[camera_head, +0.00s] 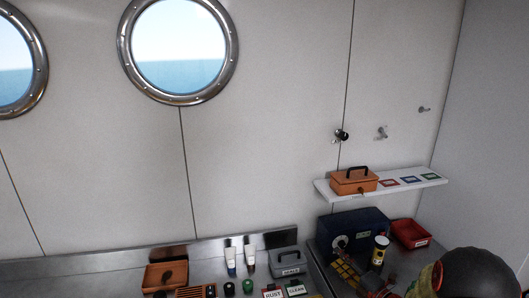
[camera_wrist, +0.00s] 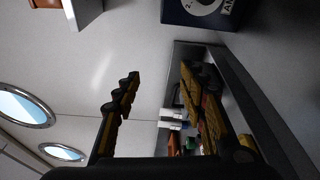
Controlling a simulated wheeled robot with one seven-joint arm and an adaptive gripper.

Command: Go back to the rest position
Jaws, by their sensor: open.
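My gripper (camera_wrist: 161,78) shows in the wrist view with its two dark, yellow-padded fingers spread apart. Nothing is between them. In the head view, part of it shows low at the right, in front of the dark blue box (camera_head: 350,232). The dark rounded part at the lower right corner there is my arm.
An orange box (camera_head: 354,181) with a black handle stands on the white wall shelf (camera_head: 429,178). A red bin (camera_head: 410,234) sits right of the blue box. On the counter are a brown tray (camera_head: 165,276), two tubes (camera_head: 240,258) and a grey box (camera_head: 288,262).

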